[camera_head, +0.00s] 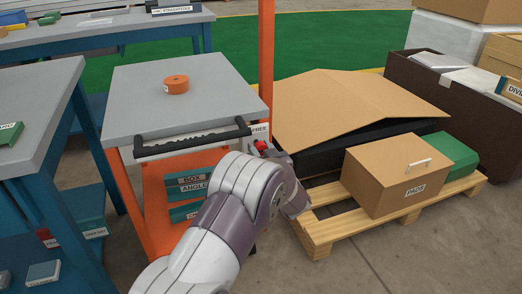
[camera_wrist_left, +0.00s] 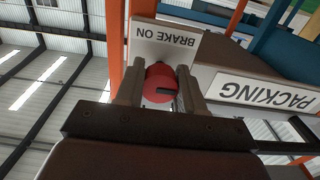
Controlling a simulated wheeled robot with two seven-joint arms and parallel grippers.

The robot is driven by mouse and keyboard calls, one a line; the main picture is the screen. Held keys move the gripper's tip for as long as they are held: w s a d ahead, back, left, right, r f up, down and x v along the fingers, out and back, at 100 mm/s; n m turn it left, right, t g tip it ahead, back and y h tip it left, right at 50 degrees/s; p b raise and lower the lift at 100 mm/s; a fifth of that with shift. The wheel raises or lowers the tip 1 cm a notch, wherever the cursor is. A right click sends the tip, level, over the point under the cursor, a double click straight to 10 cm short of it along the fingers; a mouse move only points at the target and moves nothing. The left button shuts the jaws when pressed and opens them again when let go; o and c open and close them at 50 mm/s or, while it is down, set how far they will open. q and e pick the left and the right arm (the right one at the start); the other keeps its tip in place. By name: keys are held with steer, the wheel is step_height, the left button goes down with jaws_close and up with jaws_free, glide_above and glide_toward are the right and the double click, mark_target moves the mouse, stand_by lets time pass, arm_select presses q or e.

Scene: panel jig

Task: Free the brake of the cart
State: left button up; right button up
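The cart (camera_head: 180,100) has a grey top, an orange frame and a black push handle (camera_head: 192,139). My left gripper (camera_head: 270,150) is at the knob. In the wrist view its fingers (camera_wrist_left: 161,88) lie against both sides of the knob. My right gripper is not in view.
An orange roll (camera_head: 176,84) lies on the cart top. A wooden pallet (camera_head: 330,227) with cardboard boxes (camera_head: 395,180) stands close on the right. A grey-topped blue bench (camera_head: 35,110) is on the left. My arm covers part of the cart's lower front.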

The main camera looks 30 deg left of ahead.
arm_select(q)
steer(key=shift+r+p, duration=0.1)
steer(key=shift+p, duration=0.4)
steer(key=m+p, duration=1)
steer(key=p, duration=0.4)
steer(key=shift+s+r, duration=0.1)
steer(key=shift+s, duration=0.05)
steer(key=m+p, duration=0.3)
steer(key=shift+m, duration=0.4)
steer(key=shift+a+m+p, duration=0.1)
steer(key=shift+m+p, duration=1.05)
steer(key=shift+m, duration=0.85)
steer(key=shift+f+m, duration=0.2)
steer(key=shift+m, duration=0.1)
steer(key=o, duration=1)
steer(key=shift+o, duration=0.2)
